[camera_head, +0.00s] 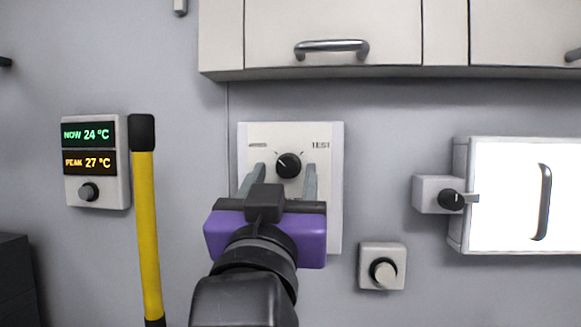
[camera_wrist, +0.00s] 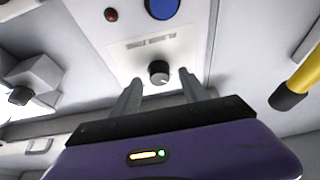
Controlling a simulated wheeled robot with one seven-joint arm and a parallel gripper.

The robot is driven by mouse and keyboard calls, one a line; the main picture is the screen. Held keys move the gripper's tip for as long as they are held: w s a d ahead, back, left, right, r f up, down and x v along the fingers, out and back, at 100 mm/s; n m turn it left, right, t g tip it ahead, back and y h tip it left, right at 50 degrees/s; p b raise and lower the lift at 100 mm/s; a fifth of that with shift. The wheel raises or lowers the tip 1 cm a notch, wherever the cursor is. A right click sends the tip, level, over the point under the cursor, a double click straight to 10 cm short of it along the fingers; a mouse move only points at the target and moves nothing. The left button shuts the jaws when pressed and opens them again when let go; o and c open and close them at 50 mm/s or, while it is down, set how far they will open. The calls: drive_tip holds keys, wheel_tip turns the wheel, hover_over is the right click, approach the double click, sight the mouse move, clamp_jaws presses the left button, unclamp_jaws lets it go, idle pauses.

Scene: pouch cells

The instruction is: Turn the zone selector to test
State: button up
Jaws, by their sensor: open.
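The zone selector is a round black knob (camera_head: 288,165) on a white wall panel (camera_head: 334,200). The panel reads TEST at upper right; the label at upper left is too blurred to read. My purple gripper (camera_head: 283,180) is in front of the panel, its two grey fingers open, one on each side of the knob as seen from the head. In the wrist view the knob (camera_wrist: 159,72) lies just beyond and between the open fingertips (camera_wrist: 160,80), with no clear contact. A small pale mark shows on the knob, but its exact direction is hard to tell.
The wrist view shows a blue button (camera_wrist: 162,8) and a dark red lamp (camera_wrist: 111,15) on the panel. A yellow bar (camera_head: 147,220) and temperature display (camera_head: 97,160) stand left. A small knob box (camera_head: 382,266) and lit white cabinet (camera_head: 510,195) are right. Cupboards (camera_head: 333,30) hang above.

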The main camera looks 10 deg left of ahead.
drive_tip(key=shift+w, duration=0.15)
clamp_jaws()
